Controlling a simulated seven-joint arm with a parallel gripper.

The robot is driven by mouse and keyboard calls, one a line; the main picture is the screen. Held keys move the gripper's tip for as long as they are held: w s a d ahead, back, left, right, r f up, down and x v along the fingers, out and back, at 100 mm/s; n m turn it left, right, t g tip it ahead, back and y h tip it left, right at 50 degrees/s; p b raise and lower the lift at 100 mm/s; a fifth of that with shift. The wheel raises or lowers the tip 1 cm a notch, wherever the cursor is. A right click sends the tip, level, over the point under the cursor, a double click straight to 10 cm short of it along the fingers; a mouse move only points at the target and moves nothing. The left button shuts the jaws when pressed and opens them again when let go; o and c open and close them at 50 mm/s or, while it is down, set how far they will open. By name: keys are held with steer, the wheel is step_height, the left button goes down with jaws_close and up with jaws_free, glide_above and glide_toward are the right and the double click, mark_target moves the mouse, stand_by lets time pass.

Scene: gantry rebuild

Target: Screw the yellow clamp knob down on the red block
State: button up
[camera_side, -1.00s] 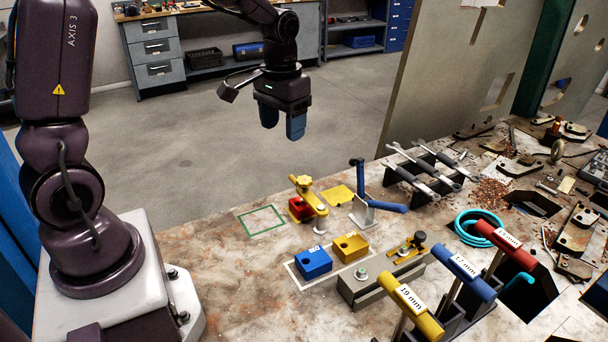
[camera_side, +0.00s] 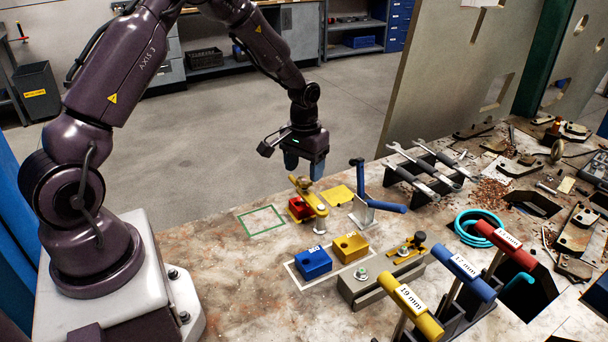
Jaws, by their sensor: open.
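The red block (camera_side: 297,209) sits on the table under a yellow clamp (camera_side: 315,203). The yellow clamp knob (camera_side: 303,184) stands on top of the clamp at the block's end. My gripper (camera_side: 303,173) points down with its two blue fingers apart and nothing visible between them. Its fingertips are close above or behind the knob. I cannot tell whether they touch it. How far down the knob sits on the block is too small to tell.
Blue (camera_side: 313,263) and yellow (camera_side: 350,247) blocks stand in front. A rack of wrenches (camera_side: 425,172) is behind right. The green outlined square (camera_side: 262,220) at left is empty.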

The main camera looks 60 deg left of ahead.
steer(key=shift+f, duration=1.25)
steer(key=c, duration=0.7)
steer(key=shift+m, duration=1.8)
steer(key=shift+c, duration=0.3)
steer(key=o, duration=0.8)
steer(key=shift+c, duration=0.2)
steer(key=shift+r, duration=0.15)
